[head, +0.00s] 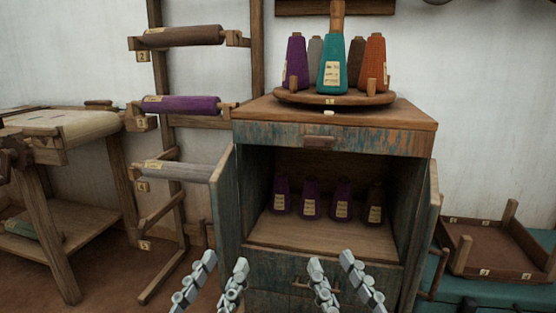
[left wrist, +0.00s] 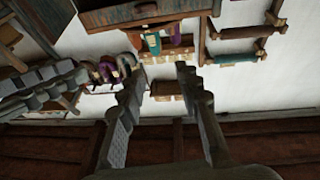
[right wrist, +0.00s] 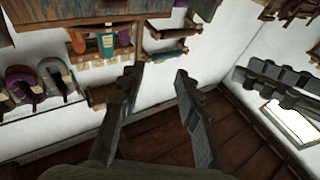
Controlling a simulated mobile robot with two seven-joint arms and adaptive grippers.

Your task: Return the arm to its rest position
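My left gripper (head: 216,281) is low in the head view, in front of the open cabinet. Its fingers are apart with nothing between them, and the left wrist view (left wrist: 157,82) shows the same empty gap. My right gripper (head: 336,274) is beside it, lower right of the cabinet opening. Its fingers are also apart and empty, as the right wrist view (right wrist: 157,78) shows. Neither gripper touches anything that I can see. My arm links behind the grippers are out of the head view.
The cabinet (head: 334,142) has open doors and several purple and dark cones inside. A round tray (head: 300,97) with several coloured cones stands on top. A roller rack (head: 160,75) and wooden bench (head: 60,133) stand left; a wooden tray (head: 490,262) lies right on a teal chest (head: 480,291).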

